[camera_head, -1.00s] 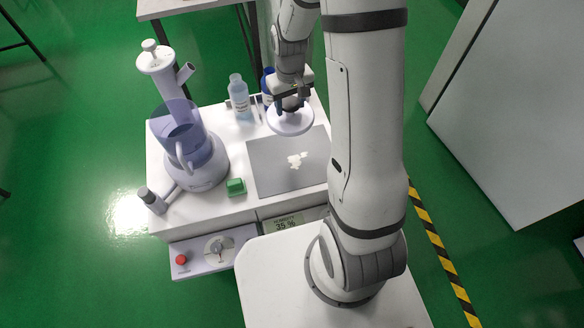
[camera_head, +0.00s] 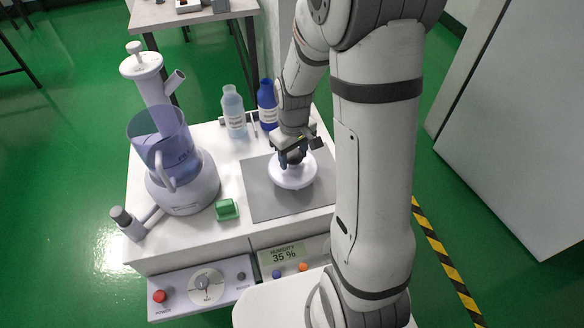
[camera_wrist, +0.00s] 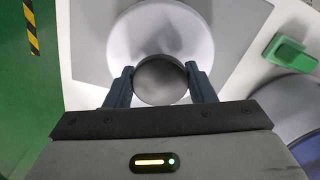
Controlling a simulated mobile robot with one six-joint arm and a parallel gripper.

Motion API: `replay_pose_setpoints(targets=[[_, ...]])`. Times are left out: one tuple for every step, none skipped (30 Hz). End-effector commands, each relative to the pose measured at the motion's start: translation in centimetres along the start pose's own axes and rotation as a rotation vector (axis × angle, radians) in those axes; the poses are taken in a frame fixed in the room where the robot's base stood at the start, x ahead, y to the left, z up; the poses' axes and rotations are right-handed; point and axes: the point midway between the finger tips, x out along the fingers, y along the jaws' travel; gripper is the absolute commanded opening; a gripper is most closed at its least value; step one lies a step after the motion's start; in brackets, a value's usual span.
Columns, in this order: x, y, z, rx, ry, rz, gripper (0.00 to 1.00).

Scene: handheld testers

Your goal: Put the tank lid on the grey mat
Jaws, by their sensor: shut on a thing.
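The tank lid is a white disc (camera_head: 293,174) with a dark round knob (camera_wrist: 160,80). My gripper (camera_head: 291,157) is shut on the knob, one finger on each side of it in the wrist view. The lid is over the grey mat (camera_head: 262,202), toward its upper middle in the head view. I cannot tell whether the lid touches the mat or hangs just above it. The white patch seen on the mat earlier is hidden now.
The tester with its bluish clear tank (camera_head: 168,150) stands left of the mat. A green block (camera_head: 227,209) sits between them. A clear bottle (camera_head: 233,112) and a blue bottle (camera_head: 268,104) stand behind the mat. The mat's front part is bare.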

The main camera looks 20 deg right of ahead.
Motion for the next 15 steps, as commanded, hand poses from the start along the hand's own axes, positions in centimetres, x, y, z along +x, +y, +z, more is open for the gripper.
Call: replay_pose_setpoints(targets=[[0.4, 0.0, 0.0, 0.0, -0.001, 0.0, 0.26], [0.7, 0.0, 0.0, 0.0, -0.001, 0.0, 0.26], [1.1, 0.0, 0.0, 0.0, 0.0, 0.0, 0.26], [1.6, 0.0, 0.0, 0.0, 0.0, 0.0, 0.26], [2.1, 0.0, 0.0, 0.0, -0.001, -0.001, 0.26], [2.8, 0.0, 0.0, 0.0, -0.002, -0.001, 0.26], [3.2, 0.0, 0.0, 0.0, -0.001, -0.001, 0.26], [3.5, 0.0, 0.0, 0.0, -0.001, 0.0, 0.26], [3.8, 0.0, 0.0, 0.0, 0.0, 0.0, 0.26], [3.9, 0.0, 0.0, 0.0, 0.0, 0.0, 0.26], [3.9, 0.0, -0.1, -0.001, 0.001, 0.0, 0.26], [3.8, 0.0, -0.1, -0.001, 0.001, 0.001, 0.26], [3.7, 0.0, -0.1, -0.001, 0.002, 0.001, 0.26], [3.7, 0.0, -0.1, -0.001, 0.002, 0.001, 0.26], [3.7, 0.0, -0.1, -0.001, 0.002, 0.001, 0.26]])
